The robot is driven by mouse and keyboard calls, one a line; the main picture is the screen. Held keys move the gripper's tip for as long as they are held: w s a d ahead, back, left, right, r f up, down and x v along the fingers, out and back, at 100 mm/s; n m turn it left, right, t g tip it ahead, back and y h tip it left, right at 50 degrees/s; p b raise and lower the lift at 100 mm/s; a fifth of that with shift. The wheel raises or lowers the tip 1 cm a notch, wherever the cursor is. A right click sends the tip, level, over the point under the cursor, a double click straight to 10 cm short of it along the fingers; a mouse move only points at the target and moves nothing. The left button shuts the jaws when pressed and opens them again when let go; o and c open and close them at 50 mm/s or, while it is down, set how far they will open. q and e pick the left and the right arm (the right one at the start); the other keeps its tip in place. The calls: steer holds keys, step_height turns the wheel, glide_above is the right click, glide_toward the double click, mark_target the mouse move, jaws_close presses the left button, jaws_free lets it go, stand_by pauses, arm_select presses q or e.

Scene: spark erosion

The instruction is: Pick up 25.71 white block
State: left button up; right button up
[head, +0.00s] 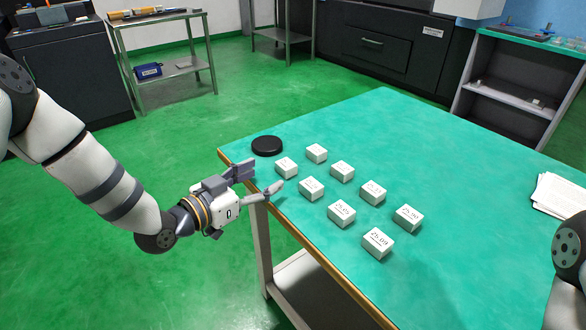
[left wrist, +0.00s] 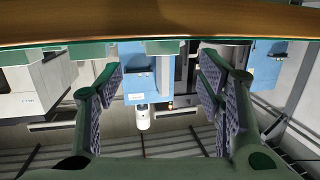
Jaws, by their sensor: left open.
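Several white blocks with black printed numbers stand in two rows on the green table (head: 450,150). The front block (head: 378,243) seems to read 25.09. The block at the right (head: 408,218) has a number I cannot read surely. Others include a block at the left (head: 286,168) and a block at the back (head: 316,153). I cannot tell which one is 25.71. My left gripper (head: 261,180) is open and empty at the table's left edge, beside the left blocks. Its two spread fingers show in the left wrist view (left wrist: 160,92), with nothing between them. My right gripper is out of view.
A round black disc (head: 267,146) lies at the table's back left corner. White papers (head: 560,195) lie at the right. The table's wooden edge (left wrist: 160,22) crosses the top of the left wrist view. The table's middle right is clear.

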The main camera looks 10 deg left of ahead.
mark_target(282, 166)
arm_select(q)
steer(key=x, duration=0.6)
steer(key=shift+w+r+b, duration=0.1)
steer(key=shift+w+b, duration=0.1)
steer(key=shift+b, duration=0.1)
steer(key=shift+r, duration=0.1)
jaws_close()
